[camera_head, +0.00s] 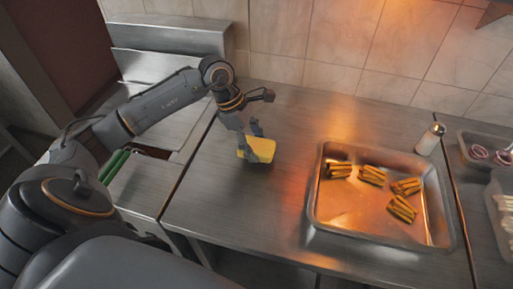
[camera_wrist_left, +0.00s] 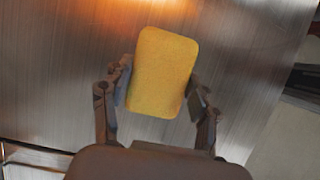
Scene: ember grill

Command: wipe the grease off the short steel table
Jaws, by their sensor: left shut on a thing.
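A yellow sponge (camera_head: 261,149) is in my left gripper (camera_head: 249,138), which is shut on it. In the left wrist view the sponge (camera_wrist_left: 163,72) shows between the two fingers of the left gripper (camera_wrist_left: 160,92). The sponge is over the left part of a steel table (camera_head: 215,200); I cannot tell whether it touches the top. The steel top (camera_wrist_left: 60,75) also fills most of the left wrist view. I cannot make out a clear grease patch; a warm orange glow reflects on the metal. My right gripper is not in view.
A steel tray (camera_head: 345,222) with several bundles of browned strips stands on the right of the table. A shaker (camera_head: 430,139) stands behind its right corner. Containers, one with onion rings (camera_head: 480,152), are at the far right. A tiled wall (camera_head: 340,40) closes the back.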

